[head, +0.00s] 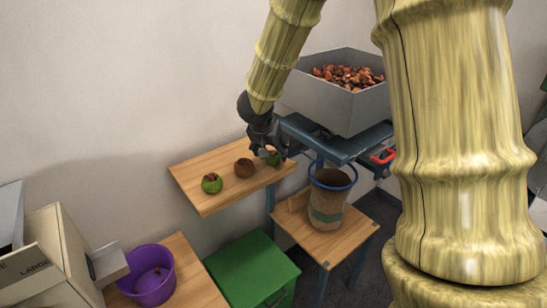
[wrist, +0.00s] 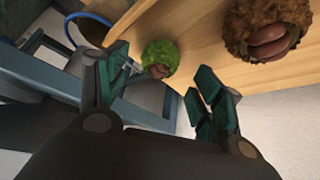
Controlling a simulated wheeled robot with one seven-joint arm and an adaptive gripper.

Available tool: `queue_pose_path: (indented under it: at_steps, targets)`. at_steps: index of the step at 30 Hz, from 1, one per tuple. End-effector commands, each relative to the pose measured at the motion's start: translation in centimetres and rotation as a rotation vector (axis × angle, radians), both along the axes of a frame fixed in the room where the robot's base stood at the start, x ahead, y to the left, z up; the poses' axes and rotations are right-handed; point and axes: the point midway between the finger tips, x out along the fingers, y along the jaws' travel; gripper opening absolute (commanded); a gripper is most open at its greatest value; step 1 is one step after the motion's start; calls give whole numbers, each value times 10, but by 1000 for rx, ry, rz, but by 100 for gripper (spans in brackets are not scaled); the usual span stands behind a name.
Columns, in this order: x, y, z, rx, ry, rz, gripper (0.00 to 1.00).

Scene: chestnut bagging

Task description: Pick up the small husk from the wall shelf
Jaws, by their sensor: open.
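Three husks sit on the wooden wall shelf (head: 225,192). A small green husk (head: 273,158) with brown inside is at the shelf's right end, partly hidden by my gripper (head: 268,147). In the wrist view this small green husk (wrist: 160,55) lies ahead of my gripper (wrist: 157,82), between the lines of its two fingers. The fingers are spread and hold nothing. A brown husk (head: 244,167) is in the middle of the shelf; it looks larger in the wrist view (wrist: 268,28), with brown nuts showing. Another green husk (head: 211,183) is at the left.
A grey hopper (head: 330,98) full of chestnuts stands above a blue-grey frame (head: 330,140) close right of my gripper. Below are a blue-rimmed bag (head: 328,200) on a wooden stand, a green box (head: 252,268), a purple bucket (head: 148,275) and a cardboard box (head: 55,255).

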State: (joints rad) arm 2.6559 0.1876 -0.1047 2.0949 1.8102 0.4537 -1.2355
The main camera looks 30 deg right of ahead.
Motion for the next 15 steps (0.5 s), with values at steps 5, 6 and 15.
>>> queue_pose_path:
  at_steps: [5, 6, 15]
  targets:
    - [5, -9, -16, -1, 0, -3, 67]
    - [6, -10, -18, -2, 1, -3, 67]
    - [8, -12, -23, 1, -1, -2, 67]
